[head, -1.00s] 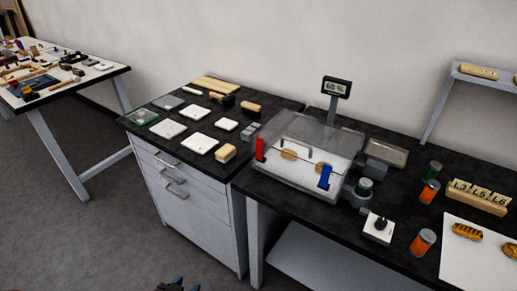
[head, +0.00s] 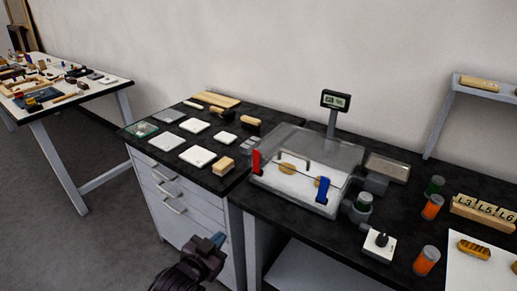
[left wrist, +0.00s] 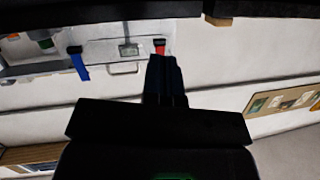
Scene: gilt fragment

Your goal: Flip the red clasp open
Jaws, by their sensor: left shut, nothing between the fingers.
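The red clasp (head: 256,161) stands upright at the front left corner of a clear-lidded box (head: 285,184) on the dark bench. A blue clasp (head: 322,190) stands at the box's front right. The lid looks closed, with a handle on it. My left gripper (head: 219,239) is shut and empty, low in front of the drawer cabinet, apart from the box. In the left wrist view, the red clasp (left wrist: 160,46) shows just beyond my left fingertips (left wrist: 164,60), with the blue clasp (left wrist: 79,66) to its left. My right gripper is not in view.
A display on a post (head: 335,101) rises behind the box. Jars and a white knob unit (head: 378,246) stand to its right. White plates and wooden blocks (head: 223,166) lie on the cabinet top at left. The floor before the cabinet is open.

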